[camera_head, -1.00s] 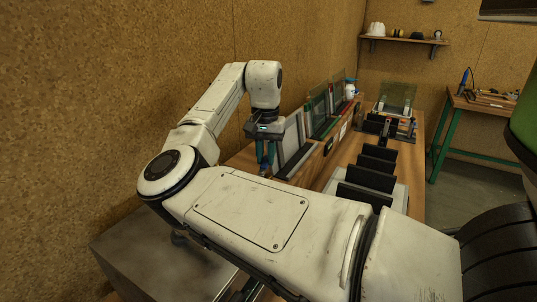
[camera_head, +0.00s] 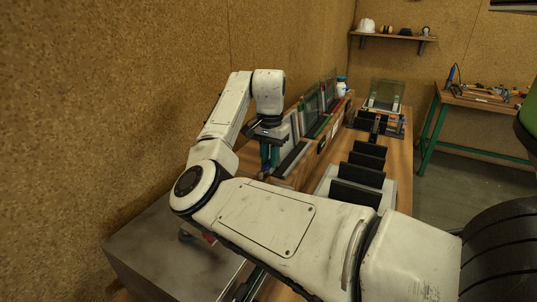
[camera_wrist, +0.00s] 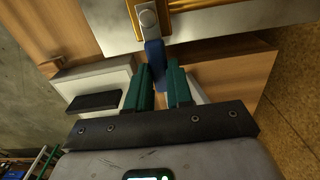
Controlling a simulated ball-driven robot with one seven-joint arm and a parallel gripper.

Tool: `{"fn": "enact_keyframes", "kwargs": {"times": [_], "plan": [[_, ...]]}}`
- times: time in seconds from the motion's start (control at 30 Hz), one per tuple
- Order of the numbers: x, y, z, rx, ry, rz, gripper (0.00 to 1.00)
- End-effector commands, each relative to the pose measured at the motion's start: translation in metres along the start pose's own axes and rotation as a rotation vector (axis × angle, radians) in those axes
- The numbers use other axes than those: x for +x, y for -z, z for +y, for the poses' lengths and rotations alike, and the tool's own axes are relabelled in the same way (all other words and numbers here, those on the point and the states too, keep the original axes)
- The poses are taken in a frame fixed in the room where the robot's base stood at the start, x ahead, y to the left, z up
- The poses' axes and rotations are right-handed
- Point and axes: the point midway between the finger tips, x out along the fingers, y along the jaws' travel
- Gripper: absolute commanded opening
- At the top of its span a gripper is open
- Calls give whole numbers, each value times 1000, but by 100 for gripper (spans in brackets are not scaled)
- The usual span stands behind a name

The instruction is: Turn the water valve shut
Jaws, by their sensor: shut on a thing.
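In the head view my gripper (camera_head: 268,160) points down beside the wooden bench, near the cork wall. The valve cannot be made out there, and my arm covers part of that area.
A grey metal-topped box (camera_head: 160,262) stands at lower left. The wooden bench (camera_head: 400,165) carries a rack with black dividers (camera_head: 360,174) and framed glass panels (camera_head: 325,97). The cork wall (camera_head: 130,100) is close on the left. A green-legged table (camera_head: 478,98) stands at back right.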

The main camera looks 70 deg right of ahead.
Motion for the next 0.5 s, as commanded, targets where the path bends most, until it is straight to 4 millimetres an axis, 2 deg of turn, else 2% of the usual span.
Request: {"fn": "enact_keyframes", "kwargs": {"times": [0.2,0.23,0.5], "plan": [[-2,0,0,3,2,3,0],[-1,0,0,3,2,3,22],[-1,0,0,2,0,1,47]]}}
